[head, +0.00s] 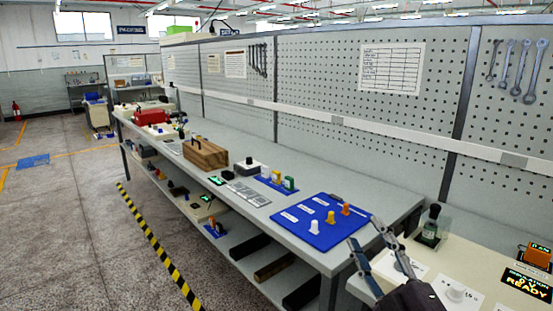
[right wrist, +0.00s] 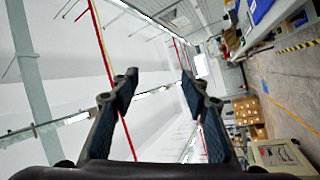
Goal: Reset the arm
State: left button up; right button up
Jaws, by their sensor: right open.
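My right gripper (head: 365,231) comes in from the bottom of the head view, at the near right end of the long grey bench. Its two fingers are apart with nothing between them. In the right wrist view the open fingers (right wrist: 158,75) point away into empty air, with the ceiling and far aisle behind. A blue mat (head: 297,236) lies on the bench just left of the gripper. A white spindle (head: 314,227), a yellow one (head: 331,217) and an orange one (head: 346,209) stand on it. My left gripper is out of view.
A wooden box (head: 205,154) stands farther along the grey bench. A pegboard (head: 325,75) rises behind.

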jog(key=s+d+f+m+g+h, duration=0.2)
jog(key=s+f+m+g, duration=0.1)
jog(key=f, duration=0.5)
jog(key=s+d+f+m+g+h, duration=0.2)
jog(key=f+m+g, duration=0.15)
jog(key=f, duration=0.35)
jog(key=s+d+f+m+g+h, duration=0.2)
jog(key=s+f+m, duration=0.1)
jog(key=f, duration=0.5)
jog(key=s+a+f+m+g+y, duration=0.1)
jog(key=s+a+f+m+g, duration=0.1)
jog(key=s+f+g, duration=0.65)
jog(key=s+a+f+m+g, duration=0.15)
jog(key=s+f, duration=0.45)
jog(key=s, duration=0.8)
notch_tip(320, 180, down, 27)
jog(key=s, duration=0.2)
jog(key=s+d+f+g, duration=0.1)
jog(key=s+d+f, duration=0.1)
jog(key=s+f, duration=1.3)
jog(key=shift+s+d+n, duration=0.3)
jog(key=shift+s+d, duration=0.1)
jog(key=shift+s, duration=0.15)
